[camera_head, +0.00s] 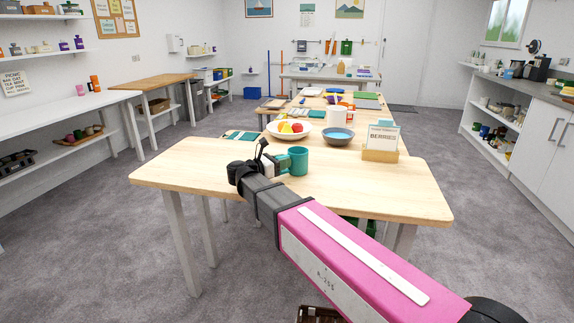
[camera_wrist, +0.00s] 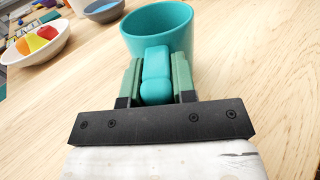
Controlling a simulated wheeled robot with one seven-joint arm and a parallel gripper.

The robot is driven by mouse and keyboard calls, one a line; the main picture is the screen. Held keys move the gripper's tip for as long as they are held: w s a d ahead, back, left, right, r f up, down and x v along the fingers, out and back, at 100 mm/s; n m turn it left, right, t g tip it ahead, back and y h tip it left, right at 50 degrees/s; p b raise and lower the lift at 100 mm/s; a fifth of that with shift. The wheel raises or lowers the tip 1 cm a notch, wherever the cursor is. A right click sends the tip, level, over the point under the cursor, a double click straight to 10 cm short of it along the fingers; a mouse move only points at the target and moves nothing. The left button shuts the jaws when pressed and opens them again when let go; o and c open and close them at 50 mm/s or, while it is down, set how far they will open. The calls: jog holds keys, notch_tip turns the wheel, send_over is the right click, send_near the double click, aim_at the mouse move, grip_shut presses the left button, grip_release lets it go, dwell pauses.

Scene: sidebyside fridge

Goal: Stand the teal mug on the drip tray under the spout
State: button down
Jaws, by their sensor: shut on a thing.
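The teal mug (camera_head: 299,160) is upright at the near wooden table, in front of the fruit bowl; it also shows in the wrist view (camera_wrist: 160,32). My gripper (camera_head: 282,163) comes from its near left side. In the wrist view my gripper's green fingers (camera_wrist: 156,78) are closed on either side of the mug's handle (camera_wrist: 156,85). I cannot tell if the mug's base touches the table. A dark machine (camera_head: 540,69) stands on the right counter; its spout and drip tray are too small to make out.
A white fruit bowl (camera_head: 290,135), a blue-filled bowl (camera_head: 338,137) and a BERRIES sign (camera_head: 382,140) stand behind the mug. The table's right front is clear. Grey carpet lies open between the table and the right counter (camera_head: 535,88).

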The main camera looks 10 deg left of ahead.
jog(key=shift+r, duration=0.6)
jog(key=r, duration=0.1)
jog(key=s+r, duration=0.1)
jog(key=r, duration=0.1)
jog(key=shift+s+r, duration=0.15)
jog(key=shift+r, duration=0.05)
jog(key=s+r, duration=0.6)
jog(key=s, duration=0.4)
jog(key=shift+s+a+r, duration=0.15)
jog(key=shift+s+a, duration=0.05)
jog(key=shift+a, duration=0.1)
jog(key=shift+s, duration=0.1)
